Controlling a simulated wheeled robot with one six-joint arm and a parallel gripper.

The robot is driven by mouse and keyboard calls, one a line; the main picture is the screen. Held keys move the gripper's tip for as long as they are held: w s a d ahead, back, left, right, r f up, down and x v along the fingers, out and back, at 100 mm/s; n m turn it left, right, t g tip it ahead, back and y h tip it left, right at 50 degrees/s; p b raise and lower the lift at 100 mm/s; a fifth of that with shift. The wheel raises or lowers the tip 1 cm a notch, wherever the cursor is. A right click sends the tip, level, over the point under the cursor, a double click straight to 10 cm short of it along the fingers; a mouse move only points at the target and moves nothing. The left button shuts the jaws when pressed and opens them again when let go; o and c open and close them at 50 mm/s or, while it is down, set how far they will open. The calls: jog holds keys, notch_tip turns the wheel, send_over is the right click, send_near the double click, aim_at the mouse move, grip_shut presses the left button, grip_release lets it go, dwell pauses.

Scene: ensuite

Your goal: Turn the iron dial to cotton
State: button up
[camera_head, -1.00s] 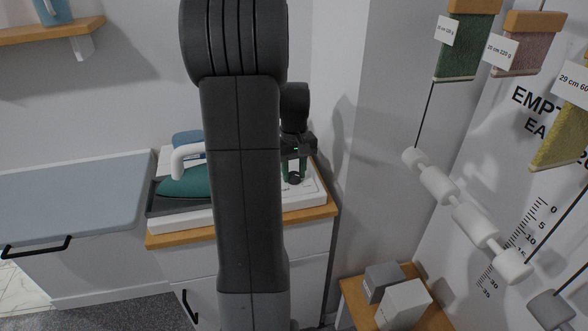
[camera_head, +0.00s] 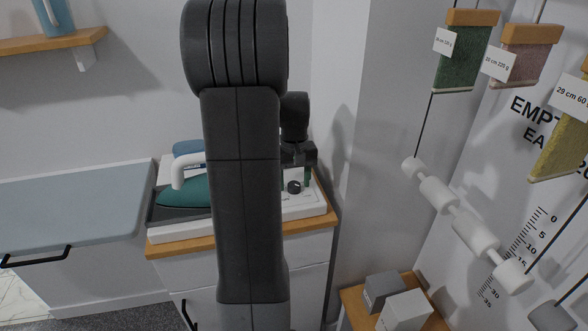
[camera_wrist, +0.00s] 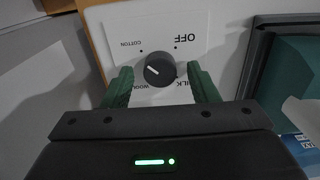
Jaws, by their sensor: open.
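The dial (camera_wrist: 160,69) is a dark round knob with a white pointer line on a white panel (camera_wrist: 180,22). The line points left and slightly up, towards the COTTON side. COTTON is at upper left, OFF at upper right; WOOL and SILK are partly covered below. The dial also shows in the head view (camera_head: 294,187). My gripper (camera_wrist: 160,70) is open and empty, its green fingers apart on either side of the dial in the wrist view.
A green iron (camera_head: 183,190) with a white handle lies in a dark tray left of my arm, which hides part of the stand. A wall stands close on the right. Grey and white boxes (camera_head: 404,311) sit on a low wooden surface at lower right.

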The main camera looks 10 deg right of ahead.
aim_at(294, 184)
notch_tip(294, 184, up, 14)
jog(key=shift+f, duration=0.2)
dwell(0.4)
notch_tip(294, 184, down, 14)
jog(key=shift+f, duration=0.1)
jog(key=shift+n, duration=0.3)
jog(key=shift+r, duration=0.2)
dwell(0.3)
